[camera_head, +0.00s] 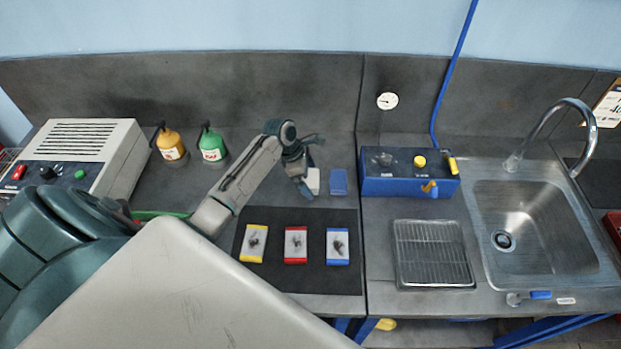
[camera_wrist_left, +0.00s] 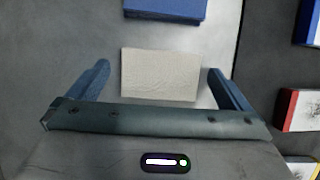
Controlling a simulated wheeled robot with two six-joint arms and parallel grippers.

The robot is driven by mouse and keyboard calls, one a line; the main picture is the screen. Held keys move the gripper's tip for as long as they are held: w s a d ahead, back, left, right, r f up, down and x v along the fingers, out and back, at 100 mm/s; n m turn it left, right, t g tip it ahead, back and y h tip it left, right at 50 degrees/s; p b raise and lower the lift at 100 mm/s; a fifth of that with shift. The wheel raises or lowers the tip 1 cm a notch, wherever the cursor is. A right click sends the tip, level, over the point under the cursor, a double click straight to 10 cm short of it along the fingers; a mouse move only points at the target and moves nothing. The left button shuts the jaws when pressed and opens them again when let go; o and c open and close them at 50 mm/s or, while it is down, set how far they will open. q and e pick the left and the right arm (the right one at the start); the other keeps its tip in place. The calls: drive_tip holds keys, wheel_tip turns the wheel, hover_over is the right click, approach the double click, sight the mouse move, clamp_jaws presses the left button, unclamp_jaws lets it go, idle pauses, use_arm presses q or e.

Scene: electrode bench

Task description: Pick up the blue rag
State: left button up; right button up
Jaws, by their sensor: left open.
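The blue rag (camera_head: 339,181) is a small folded blue rectangle lying flat on the grey bench, behind the dark mat. Its near part shows at the top of the left wrist view (camera_wrist_left: 165,8). My left gripper (camera_head: 305,186) is open above the bench, just left of the blue rag. In the left wrist view a cream-white folded rag (camera_wrist_left: 160,74) lies between its two open fingers (camera_wrist_left: 160,84), and the blue rag is beyond the fingertips. The white rag (camera_head: 314,181) is partly hidden by the gripper in the head view. My right gripper is out of view.
A dark mat (camera_head: 275,218) in front holds yellow (camera_head: 253,257), red (camera_head: 295,259) and blue (camera_head: 337,261) blocks. A blue control box (camera_head: 400,188) stands right of the rag. Orange (camera_head: 171,147) and green (camera_head: 212,147) bottles stand at left; a sink (camera_head: 540,225) is at right.

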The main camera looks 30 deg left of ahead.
use_arm(q)
drive_tip(key=c, duration=1)
drive_tip(key=shift+o, duration=0.2)
